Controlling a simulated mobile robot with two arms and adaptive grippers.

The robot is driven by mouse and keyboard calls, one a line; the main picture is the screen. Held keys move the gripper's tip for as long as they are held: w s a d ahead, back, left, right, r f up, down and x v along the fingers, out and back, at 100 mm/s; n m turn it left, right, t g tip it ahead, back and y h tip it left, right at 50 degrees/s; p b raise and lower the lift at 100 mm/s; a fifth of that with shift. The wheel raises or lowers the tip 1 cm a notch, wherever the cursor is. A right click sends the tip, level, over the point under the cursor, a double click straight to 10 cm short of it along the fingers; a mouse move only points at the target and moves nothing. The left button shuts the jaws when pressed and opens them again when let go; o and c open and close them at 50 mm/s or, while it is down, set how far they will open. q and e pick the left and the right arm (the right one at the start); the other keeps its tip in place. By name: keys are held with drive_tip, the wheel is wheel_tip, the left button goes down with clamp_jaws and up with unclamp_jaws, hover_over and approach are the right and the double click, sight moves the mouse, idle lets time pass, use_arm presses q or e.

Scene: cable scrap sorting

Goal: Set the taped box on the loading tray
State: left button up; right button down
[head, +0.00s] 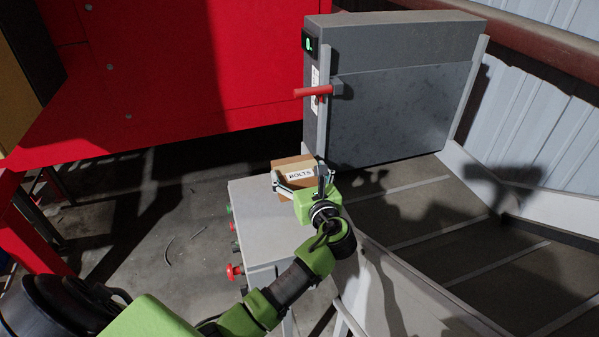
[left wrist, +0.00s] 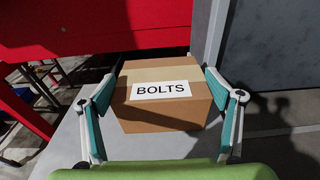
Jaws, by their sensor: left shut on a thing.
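The taped box (head: 290,163) is brown cardboard with a white BOLTS label. In the left wrist view the box (left wrist: 160,119) has a paler tape band across its top. My left gripper (head: 298,174) is shut on it, with one finger on each side. The box is over the far end of a light grey surface (head: 258,207); I cannot tell whether it touches it. The box hides part of that surface. No thing is marked as the loading tray, so I cannot tell if this surface is it. My right gripper is not in view.
A tall grey machine panel (head: 395,105) with a red handle (head: 313,91) stands just behind the box. A dark slatted bed (head: 425,215) with pale walls runs along the right. A red machine (head: 190,70) is at the back left. Red knobs (head: 234,271) jut from the grey stand's left side.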

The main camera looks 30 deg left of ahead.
use_arm(q)
drive_tip(key=o, duration=2)
drive_tip(key=shift+c, duration=0.2)
drive_tip(key=b+v, duration=0.1)
drive_tip(key=v, duration=1.1)
drive_tip(key=shift+r+b, duration=0.2)
drive_tip(key=shift+b, duration=0.15)
drive_tip(key=shift+s, duration=0.1)
